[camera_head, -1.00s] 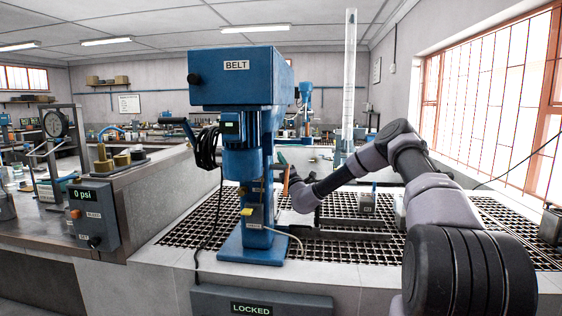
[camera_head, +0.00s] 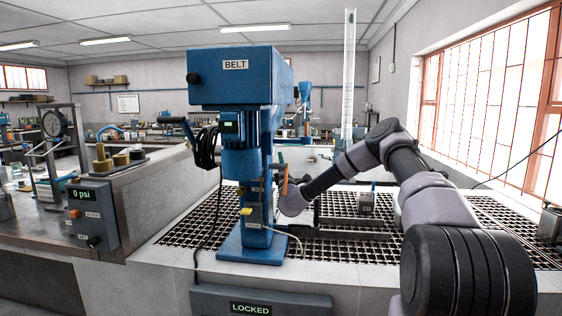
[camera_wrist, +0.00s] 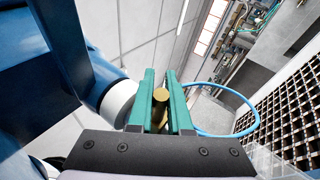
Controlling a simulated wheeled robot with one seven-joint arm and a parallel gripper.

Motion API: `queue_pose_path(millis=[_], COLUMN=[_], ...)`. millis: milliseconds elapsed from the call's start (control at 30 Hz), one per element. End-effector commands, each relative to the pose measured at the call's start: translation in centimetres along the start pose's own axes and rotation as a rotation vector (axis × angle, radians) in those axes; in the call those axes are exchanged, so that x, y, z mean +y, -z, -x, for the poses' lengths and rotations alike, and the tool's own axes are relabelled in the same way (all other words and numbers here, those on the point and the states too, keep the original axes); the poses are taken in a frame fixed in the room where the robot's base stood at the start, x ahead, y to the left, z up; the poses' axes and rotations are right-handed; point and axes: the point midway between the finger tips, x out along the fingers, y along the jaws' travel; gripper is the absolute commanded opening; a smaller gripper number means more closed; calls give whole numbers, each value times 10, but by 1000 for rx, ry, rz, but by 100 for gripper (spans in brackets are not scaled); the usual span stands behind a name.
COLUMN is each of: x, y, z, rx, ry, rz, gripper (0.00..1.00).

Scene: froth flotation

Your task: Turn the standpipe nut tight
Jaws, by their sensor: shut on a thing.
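In the wrist view, my gripper (camera_wrist: 161,100) has its two green fingers closed around a brass, round-ended piece (camera_wrist: 160,95). This may be the standpipe nut, but I cannot tell for certain. A pale grey cylinder (camera_wrist: 117,103) sits just left of the fingers, beside the blue machine body (camera_wrist: 80,50). In the head view, the blue flotation machine (camera_head: 238,85) labelled BELT stands upright on its base. My arm reaches in from the right to the side of its column, where the fingers cannot be made out. An orange upright part (camera_head: 285,180) shows beside the column.
A thin blue hose (camera_wrist: 243,98) curves right of the fingers. A LOCKED display (camera_head: 251,308) is in front; a 0 psi box (camera_head: 88,213) is at left.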

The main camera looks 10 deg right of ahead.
Motion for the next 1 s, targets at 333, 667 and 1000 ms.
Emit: queue_pose_path(millis=[333,667,1000], x=[-1,-1,-1], y=[0,0,0], z=[1,9,73], rx=[1,3,4], ry=[2,2,3], rz=[-1,-2,-2], gripper=[47,47,47])
